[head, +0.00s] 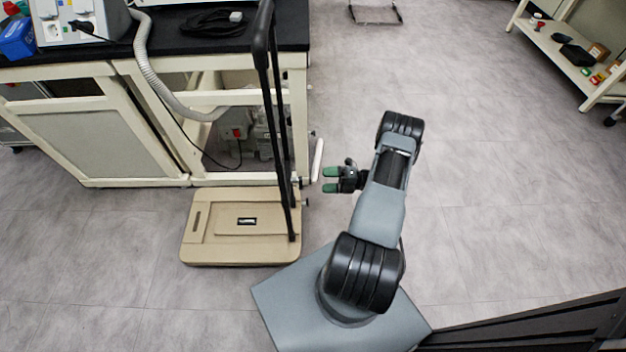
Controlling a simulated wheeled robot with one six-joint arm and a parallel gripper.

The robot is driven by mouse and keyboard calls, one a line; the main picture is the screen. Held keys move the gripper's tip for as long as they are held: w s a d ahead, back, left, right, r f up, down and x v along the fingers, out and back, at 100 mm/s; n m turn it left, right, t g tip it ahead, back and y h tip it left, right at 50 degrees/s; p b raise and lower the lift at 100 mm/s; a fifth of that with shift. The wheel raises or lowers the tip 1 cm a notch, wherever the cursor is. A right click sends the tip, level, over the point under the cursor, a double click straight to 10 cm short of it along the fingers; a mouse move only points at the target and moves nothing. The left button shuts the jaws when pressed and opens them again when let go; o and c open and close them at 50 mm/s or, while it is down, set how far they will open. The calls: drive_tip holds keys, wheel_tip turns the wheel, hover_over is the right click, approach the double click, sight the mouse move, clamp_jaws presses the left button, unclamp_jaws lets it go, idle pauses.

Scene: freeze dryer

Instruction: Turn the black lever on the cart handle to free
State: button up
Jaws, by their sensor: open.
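The cart (193,245) is a low beige platform on the floor. Its black handle (264,45) rises along the right side as two long bars joined at the top. A small dark part (305,203) sticks out to the right of the bars near their lower end; I cannot tell whether it is the black lever or which way it is set. My gripper (327,180), with green fingertips, is open and empty. It points left towards the lower handle bars, with a gap between them.
A cream-framed bench (150,68) with a black top stands behind the cart, with a grey hose (150,70) hanging from it. A pale bar (317,160) stands close to my gripper. A shelf (560,55) is at the far right. The floor right of my arm is clear.

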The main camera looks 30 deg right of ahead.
drive_tip(key=shift+v, duration=2.05)
drive_tip(key=shift+a, duration=0.1)
